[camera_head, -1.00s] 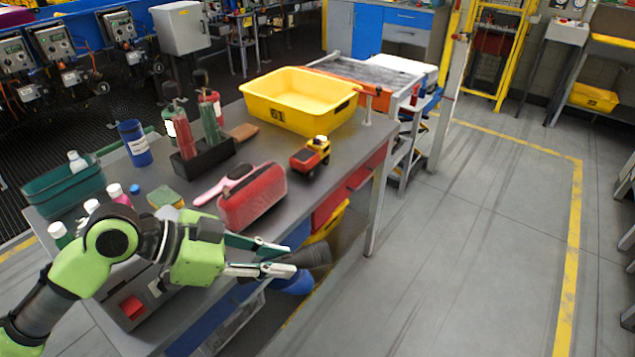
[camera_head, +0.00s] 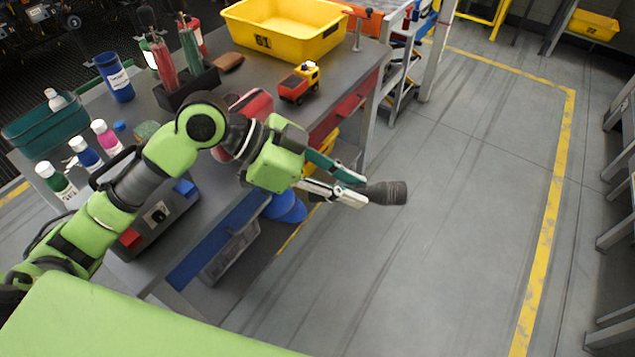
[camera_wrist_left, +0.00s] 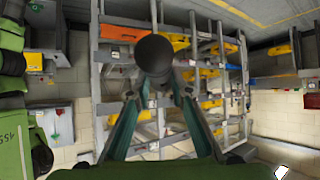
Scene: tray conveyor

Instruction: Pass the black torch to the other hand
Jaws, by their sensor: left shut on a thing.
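The black torch (camera_head: 386,193) is a dark ribbed cylinder, held out past the table's edge over open floor in the head view. My left gripper (camera_head: 358,190) is shut on it, its two fingers closed around one end. In the left wrist view the torch (camera_wrist_left: 155,55) shows end-on as a dark round knob between the fingertips (camera_wrist_left: 158,95). The torch touches nothing but the gripper. My right gripper is not in view.
The grey table (camera_head: 245,85) holds a yellow bin (camera_head: 285,50), a toy truck (camera_head: 299,82), a red case (camera_head: 252,103), several bottles (camera_head: 105,137) and a green basket (camera_head: 45,132). A grey box with a red button (camera_head: 131,237) stands near the front. The floor (camera_head: 450,230) at right is clear.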

